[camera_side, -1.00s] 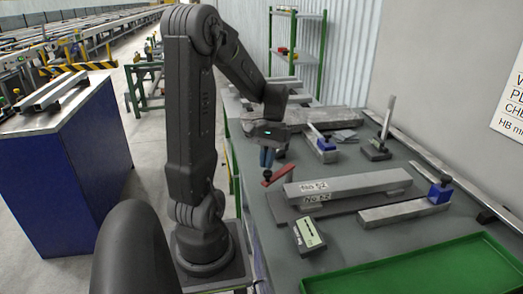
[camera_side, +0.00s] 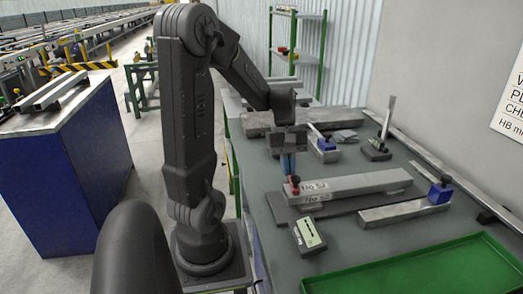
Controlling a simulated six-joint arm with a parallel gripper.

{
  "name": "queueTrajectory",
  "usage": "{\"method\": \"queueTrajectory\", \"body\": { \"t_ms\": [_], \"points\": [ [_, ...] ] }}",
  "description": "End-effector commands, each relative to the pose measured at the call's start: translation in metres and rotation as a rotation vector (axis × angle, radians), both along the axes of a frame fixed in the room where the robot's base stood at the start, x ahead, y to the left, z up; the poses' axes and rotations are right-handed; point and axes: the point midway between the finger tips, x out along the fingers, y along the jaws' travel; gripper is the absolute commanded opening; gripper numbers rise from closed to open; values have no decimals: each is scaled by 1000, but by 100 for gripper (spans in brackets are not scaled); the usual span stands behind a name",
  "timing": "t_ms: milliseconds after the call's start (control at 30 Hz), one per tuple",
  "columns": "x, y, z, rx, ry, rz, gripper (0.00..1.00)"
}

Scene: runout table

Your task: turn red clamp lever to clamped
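The red clamp lever (camera_side: 295,182) shows only as a small red piece with a dark knob, at the left end of the upper grey bar marked "No 52" (camera_side: 350,184). Most of its length is hidden or seen end-on, so I cannot tell its exact angle. My gripper (camera_side: 288,170) points straight down just above and left of the lever's knob, with its blue fingers close together. The fingertips are at or very near the knob. I cannot tell whether they grip it or only touch it.
A blue-ended clamp (camera_side: 439,192) sits on a bar at the right, and another blue block (camera_side: 325,152) stands behind my gripper. A small labelled box (camera_side: 307,236) lies in front of the bars. A green tray (camera_side: 420,272) fills the front right. An upright handle (camera_side: 385,125) stands at the back.

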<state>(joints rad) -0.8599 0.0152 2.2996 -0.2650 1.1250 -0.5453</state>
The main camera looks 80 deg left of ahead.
Motion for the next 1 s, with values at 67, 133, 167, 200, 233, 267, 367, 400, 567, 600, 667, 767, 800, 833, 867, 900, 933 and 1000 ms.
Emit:
{"method": "queueTrajectory", "body": {
  "t_ms": [67,133,167,200,233,267,367,400,567,600,667,767,800,833,867,900,933,1000],
  "points": [
    [-2,-7,-4,-22,18,-11,0],
    [0,-8,-4,-22,17,-12,0],
    [0,-8,-4,-23,18,-12,0],
    [1,-8,-4,-23,18,-13,0],
    [1,-8,-4,-23,17,-13,0],
    [1,-9,-4,-23,18,-13,0],
    [1,-9,-4,-23,17,-13,0],
    [2,-9,-4,-23,17,-13,0],
    [2,-9,-4,-23,17,-13,0],
    [2,-9,-4,-23,18,-13,0],
    [2,-9,-4,-23,18,-13,0],
    [1,-8,-4,-23,17,-12,0],
    [0,-7,-4,-22,17,-12,0],
    [-1,-6,-4,-22,17,-11,0],
    [-2,-4,-4,-21,17,-10,0],
    [-5,0,-3,-20,15,-8,0],
    [-7,3,-3,-19,15,-7,0],
    [-14,12,-3,-13,10,-3,0]
  ]
}}
